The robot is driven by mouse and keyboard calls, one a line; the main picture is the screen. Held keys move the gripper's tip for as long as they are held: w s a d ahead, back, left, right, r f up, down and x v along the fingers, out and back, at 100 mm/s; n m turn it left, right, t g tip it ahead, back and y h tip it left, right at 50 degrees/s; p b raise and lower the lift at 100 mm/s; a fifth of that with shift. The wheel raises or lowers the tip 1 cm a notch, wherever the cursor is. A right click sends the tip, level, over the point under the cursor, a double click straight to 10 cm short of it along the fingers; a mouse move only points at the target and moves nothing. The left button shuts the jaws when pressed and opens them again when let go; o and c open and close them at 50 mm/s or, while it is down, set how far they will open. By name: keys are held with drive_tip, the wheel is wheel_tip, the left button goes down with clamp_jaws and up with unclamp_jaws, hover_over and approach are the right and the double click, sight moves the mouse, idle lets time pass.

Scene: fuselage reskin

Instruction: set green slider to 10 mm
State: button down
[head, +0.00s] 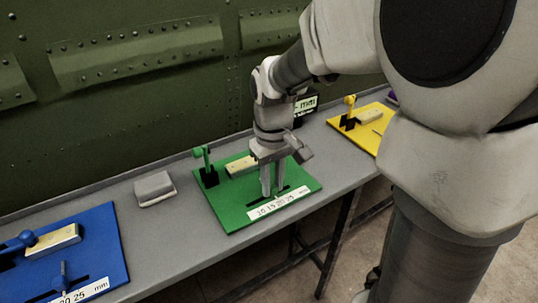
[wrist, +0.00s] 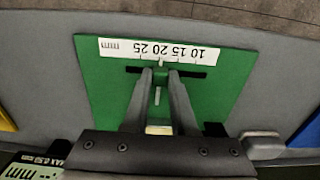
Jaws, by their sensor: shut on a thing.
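The green board (head: 232,212) lies on the grey bench, with a white scale strip (head: 279,202) along its front edge marked 10, 15, 20, 25 mm. In the wrist view the strip (wrist: 160,50) appears upside down, with 10 on the right. The green slider (wrist: 159,76) sits in the dark slot. Its pale pointer is close to the 20 mark; the exact reading is too small to tell. My gripper (wrist: 160,77) points down with its two fingers shut on the slider, one on each side. In the head view the fingers (head: 272,192) largely hide the slider.
A green lever (head: 204,157) on a black base and a pale block (head: 241,166) stand behind the slot. A blue board (head: 98,247) is at left, a yellow board (head: 351,136) at right. A grey-topped block (head: 154,188) lies between blue and green. Free slot shows on both sides.

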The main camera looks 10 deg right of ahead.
sight(252, 203)
drive_tip(key=a, duration=0.2)
drive_tip(key=s+a, duration=0.1)
drive_tip(key=a, duration=0.1)
drive_tip(key=shift+s+a, duration=0.2)
drive_tip(key=shift+a, duration=0.15)
drive_tip(key=c, duration=0.7)
unclamp_jaws()
drive_tip(key=shift+a, duration=0.1)
drive_tip(key=shift+r+p, duration=0.4)
drive_tip(key=shift+r, duration=0.1)
wheel_tip(252, 203, up, 16)
drive_tip(key=p, duration=0.4)
drive_tip(key=shift+r+p, duration=0.25)
drive_tip(key=shift+p, duration=0.1)
drive_tip(key=shift+s, duration=0.1)
